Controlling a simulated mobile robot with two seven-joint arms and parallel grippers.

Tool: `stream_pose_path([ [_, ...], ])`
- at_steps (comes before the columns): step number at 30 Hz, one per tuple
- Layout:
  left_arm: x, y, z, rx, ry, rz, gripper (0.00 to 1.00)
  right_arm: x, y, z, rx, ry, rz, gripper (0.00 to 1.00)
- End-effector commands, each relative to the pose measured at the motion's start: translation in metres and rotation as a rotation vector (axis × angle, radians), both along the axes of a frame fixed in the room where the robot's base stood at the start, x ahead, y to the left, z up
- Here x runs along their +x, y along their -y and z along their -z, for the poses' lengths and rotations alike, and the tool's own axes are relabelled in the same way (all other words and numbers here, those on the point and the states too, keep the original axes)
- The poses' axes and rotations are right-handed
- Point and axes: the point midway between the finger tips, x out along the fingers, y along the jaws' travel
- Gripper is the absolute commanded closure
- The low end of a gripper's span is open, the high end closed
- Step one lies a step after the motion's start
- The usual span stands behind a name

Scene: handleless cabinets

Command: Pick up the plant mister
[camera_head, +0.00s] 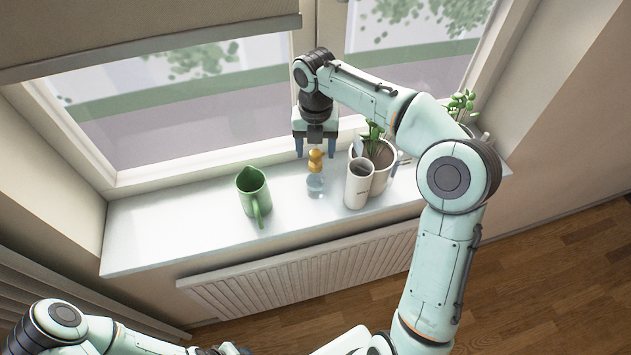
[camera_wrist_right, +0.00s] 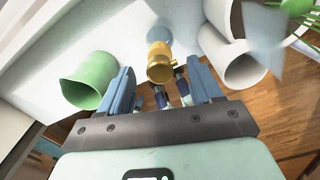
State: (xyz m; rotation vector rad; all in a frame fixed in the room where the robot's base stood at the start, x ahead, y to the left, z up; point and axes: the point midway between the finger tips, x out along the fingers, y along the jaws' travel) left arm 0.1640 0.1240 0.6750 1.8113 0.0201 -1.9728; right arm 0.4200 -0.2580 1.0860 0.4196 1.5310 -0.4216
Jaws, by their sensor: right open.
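The plant mister (camera_head: 315,181) has a clear bluish bottle and a golden-yellow spray head. It stands upright on the white windowsill, left of a white cup. My right gripper (camera_head: 316,152) is open and points down over it, with the spray head showing between or just in front of the fingers. In the right wrist view, the golden head of the plant mister (camera_wrist_right: 160,62) lies between the two blue fingers of my right gripper (camera_wrist_right: 161,78). Whether the fingers touch it cannot be told. Part of my left arm shows at the bottom left, but its gripper does not.
A green pitcher (camera_head: 254,190) stands left of the mister on the windowsill (camera_head: 160,230). A white cup (camera_head: 358,186) and a potted plant (camera_head: 383,160) stand close on the right. The window is behind, a radiator (camera_head: 300,275) below. The sill's left end is clear.

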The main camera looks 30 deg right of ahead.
Motion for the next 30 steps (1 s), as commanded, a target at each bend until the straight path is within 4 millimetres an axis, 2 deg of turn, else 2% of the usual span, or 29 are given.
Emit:
stream_pose_path([
  [1, -0.003, 0.0, 0.003, 0.0, -0.003, 0.0, 0.57, -0.001, 0.0, 0.008, 0.0, -0.002, 0.0, 0.36],
  [8, -0.006, 0.0, 0.006, 0.0, -0.007, 0.0, 0.57, -0.001, -0.001, 0.023, 0.001, -0.001, -0.001, 0.36],
  [16, -0.015, 0.0, 0.015, 0.0, -0.017, 0.0, 0.57, -0.004, -0.002, 0.062, 0.001, 0.0, 0.0, 0.36],
  [25, -0.014, 0.0, 0.014, 0.0, -0.015, 0.001, 0.57, -0.003, -0.002, 0.066, 0.002, 0.003, 0.002, 0.36],
  [26, -0.014, 0.0, 0.014, 0.0, -0.016, 0.0, 0.57, -0.003, -0.002, 0.066, 0.002, 0.003, 0.002, 0.42],
  [30, -0.014, 0.0, 0.014, 0.0, -0.016, 0.0, 0.57, -0.003, -0.002, 0.066, 0.002, 0.003, 0.001, 0.88],
])
